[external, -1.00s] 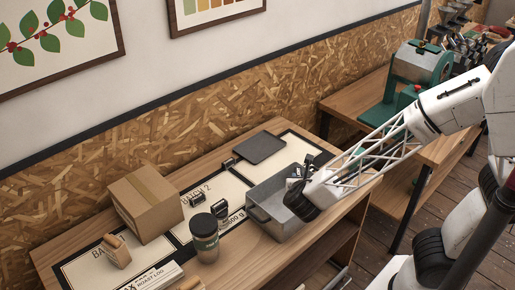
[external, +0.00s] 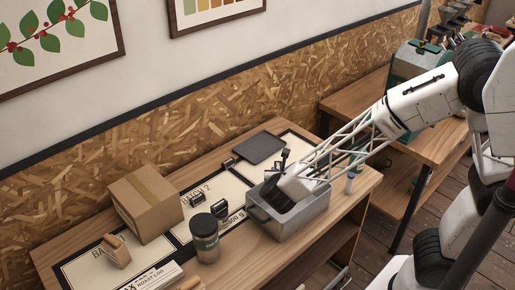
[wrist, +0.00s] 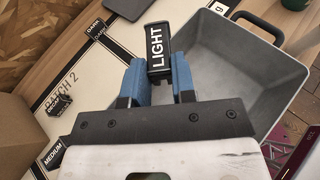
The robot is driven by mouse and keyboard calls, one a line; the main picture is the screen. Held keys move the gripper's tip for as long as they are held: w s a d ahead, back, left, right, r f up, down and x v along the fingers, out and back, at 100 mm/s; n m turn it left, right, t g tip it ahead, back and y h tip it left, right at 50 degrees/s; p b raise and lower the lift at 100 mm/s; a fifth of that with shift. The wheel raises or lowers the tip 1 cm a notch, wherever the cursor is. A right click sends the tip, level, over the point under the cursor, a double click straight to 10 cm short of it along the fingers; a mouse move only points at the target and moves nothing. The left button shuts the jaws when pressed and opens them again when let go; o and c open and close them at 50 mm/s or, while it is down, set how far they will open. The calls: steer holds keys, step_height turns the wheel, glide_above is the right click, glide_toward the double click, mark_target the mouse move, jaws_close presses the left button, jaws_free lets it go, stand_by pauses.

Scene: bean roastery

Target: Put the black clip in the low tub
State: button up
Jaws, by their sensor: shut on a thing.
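The low tub (external: 303,222) is a grey metal box with handles on the right half of the table. In the wrist view its inside (wrist: 235,62) looks empty where it shows. My gripper (wrist: 158,82) has blue fingers shut on a black clip (wrist: 159,48) with a white "LIGHT" label. In the wrist view the clip overlaps the tub's left rim; its height above the tub is unclear. In the external view my gripper (external: 288,192) is over the tub, and its fingertips and the clip are hard to make out.
A dark flat tray (external: 260,148) lies behind the tub. A lidded cup (external: 204,238) and a small black item (external: 221,205) stand left of it, with a cardboard box (external: 146,205) farther left.

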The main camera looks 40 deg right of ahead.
steer(key=shift+f, duration=1.75)
steer(key=shift+f, duration=0.6)
steer(key=o, duration=0.9)
steer(key=shift+r, duration=0.1)
steer(key=shift+r+v, duration=0.25)
steer(key=shift+v, duration=2.85)
steer(key=shift+r+v, duration=0.2)
steer(key=shift+v, duration=2.95)
steer(key=shift+w+d, duration=0.15)
